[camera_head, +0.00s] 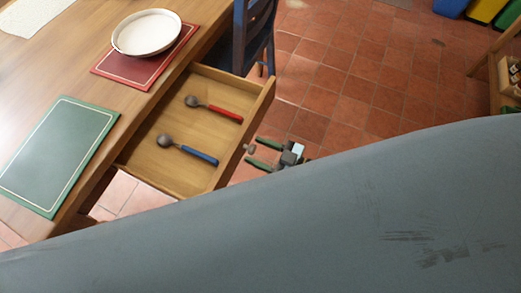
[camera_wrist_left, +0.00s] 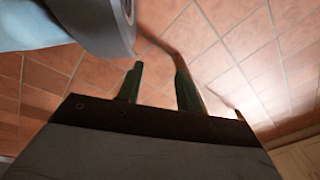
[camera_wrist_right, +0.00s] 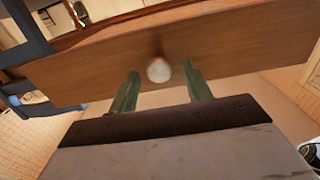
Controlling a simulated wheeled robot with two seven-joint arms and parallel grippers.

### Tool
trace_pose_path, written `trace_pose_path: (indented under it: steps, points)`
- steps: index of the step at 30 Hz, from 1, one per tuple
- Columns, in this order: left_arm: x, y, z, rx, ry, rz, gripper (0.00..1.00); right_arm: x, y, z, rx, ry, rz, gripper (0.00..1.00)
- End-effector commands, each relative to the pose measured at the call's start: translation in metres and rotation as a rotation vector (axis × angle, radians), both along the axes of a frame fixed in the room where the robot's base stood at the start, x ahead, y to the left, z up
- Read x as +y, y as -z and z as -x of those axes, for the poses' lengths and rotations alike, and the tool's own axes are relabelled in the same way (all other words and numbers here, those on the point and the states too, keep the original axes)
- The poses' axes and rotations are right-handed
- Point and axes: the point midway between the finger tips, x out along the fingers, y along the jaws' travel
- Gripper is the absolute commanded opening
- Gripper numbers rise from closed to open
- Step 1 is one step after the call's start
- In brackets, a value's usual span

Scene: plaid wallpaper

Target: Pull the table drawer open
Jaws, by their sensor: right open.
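The table drawer (camera_head: 182,168) stands pulled out from the wooden table (camera_head: 70,70) in the head view. A red-handled spoon (camera_head: 222,112) and a blue-handled spoon (camera_head: 195,154) lie in it. Its round knob (camera_head: 250,149) is on the front panel. My right gripper (camera_head: 256,154) is open with its green fingers beside the knob. In the right wrist view the knob (camera_wrist_right: 159,70) is between and a little beyond the open fingertips (camera_wrist_right: 162,78), apart from them. My left gripper (camera_wrist_left: 158,72) shows in the left wrist view with its fingers apart and nothing between them.
A white plate (camera_head: 147,33) sits on a red placemat (camera_head: 140,66); a green placemat (camera_head: 58,150) lies nearer. A dark blue chair (camera_head: 252,35) stands just beyond the drawer. Tiled floor (camera_head: 355,80) is clear to the right. My grey body part fills the lower head view.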

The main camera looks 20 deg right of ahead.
Motion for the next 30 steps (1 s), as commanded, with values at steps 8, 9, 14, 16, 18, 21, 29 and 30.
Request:
trace_pose_path:
  steps: [8,9,14,16,18,21,29,30]
  points:
    - [0.0,-0.002,0.002,-0.005,0.003,0.001,0.36,-0.016,0.0,0.014,0.003,0.001,0.002,0.49]
    - [0.001,0.002,0.006,0.002,0.005,0.001,0.36,-0.021,0.0,0.02,0.003,0.0,0.002,0.49]
    - [0.002,0.006,0.02,0.014,0.01,0.001,0.36,-0.049,0.0,0.045,0.004,0.0,0.003,0.49]
    - [0.003,0.008,0.024,0.016,0.011,0.0,0.36,-0.06,0.0,0.056,0.004,-0.001,0.003,0.49]
    - [0.004,0.009,0.027,0.018,0.013,0.0,0.36,-0.071,0.0,0.065,0.003,0.0,0.002,0.49]
    - [0.004,0.01,0.031,0.02,0.014,0.001,0.36,-0.084,0.0,0.077,0.002,0.0,0.002,0.49]
    - [0.005,0.011,0.036,0.024,0.014,0.0,0.36,-0.099,0.0,0.09,0.001,0.0,0.001,0.49]
    - [0.005,0.011,0.036,0.024,0.014,0.0,0.36,-0.099,0.0,0.091,0.001,0.0,0.001,0.49]
